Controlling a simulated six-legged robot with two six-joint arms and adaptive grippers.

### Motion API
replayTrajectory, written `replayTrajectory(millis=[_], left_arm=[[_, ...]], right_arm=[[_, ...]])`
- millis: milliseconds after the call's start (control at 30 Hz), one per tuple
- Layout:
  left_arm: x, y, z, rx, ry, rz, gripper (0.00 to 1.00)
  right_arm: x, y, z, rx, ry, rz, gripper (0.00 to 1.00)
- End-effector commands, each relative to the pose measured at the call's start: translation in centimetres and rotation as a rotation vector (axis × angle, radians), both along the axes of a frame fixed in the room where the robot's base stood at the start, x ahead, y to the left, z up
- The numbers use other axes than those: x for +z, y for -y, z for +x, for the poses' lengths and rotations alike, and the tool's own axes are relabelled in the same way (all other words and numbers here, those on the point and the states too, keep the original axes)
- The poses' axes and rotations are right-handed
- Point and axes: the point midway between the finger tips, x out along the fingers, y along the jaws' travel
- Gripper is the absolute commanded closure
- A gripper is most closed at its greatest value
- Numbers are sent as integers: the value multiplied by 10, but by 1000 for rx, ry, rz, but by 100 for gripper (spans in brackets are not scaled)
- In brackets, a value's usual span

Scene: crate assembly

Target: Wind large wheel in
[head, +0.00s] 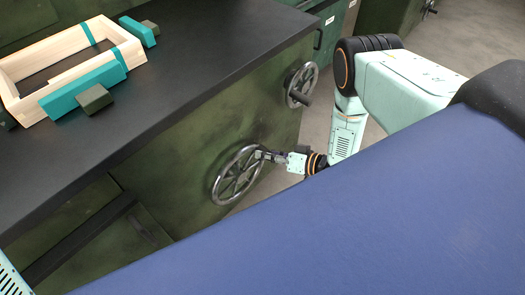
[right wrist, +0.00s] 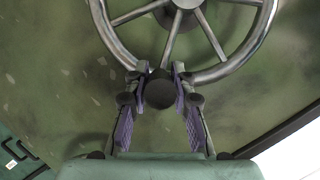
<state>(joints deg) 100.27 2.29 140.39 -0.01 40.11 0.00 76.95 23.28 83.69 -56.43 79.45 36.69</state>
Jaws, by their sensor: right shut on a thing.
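The large wheel (head: 238,175) is a grey metal handwheel with several spokes on the green side of the bench. Its rim and spokes also show in the right wrist view (right wrist: 238,55). My right gripper (head: 266,155) is at the upper right of the rim. In the right wrist view my right gripper (right wrist: 160,88) has its purple-padded fingers shut on the wheel's dark round handle (right wrist: 159,92), at the rim's near edge. The handle's far end is hidden behind its knob. My left gripper is not in view.
A smaller handwheel (head: 301,85) is on the same green side, further right. A wooden crate frame (head: 121,40) with teal strips and dark green blocks (head: 95,98) lies on the black bench top (head: 190,70). Grey floor (head: 460,40) is open beyond my right arm.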

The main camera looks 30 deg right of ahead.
Motion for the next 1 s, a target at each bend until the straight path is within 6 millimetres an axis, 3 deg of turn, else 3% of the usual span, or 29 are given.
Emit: replayTrajectory(millis=[400, 967, 1000], left_arm=[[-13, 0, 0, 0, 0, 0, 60], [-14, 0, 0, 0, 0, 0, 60], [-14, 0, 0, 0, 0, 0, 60]], right_arm=[[-15, 7, -2, -11, 7, -5, 100], [-18, 6, -2, -10, 0, -4, 100], [-18, 6, -2, -9, 0, -4, 73]])
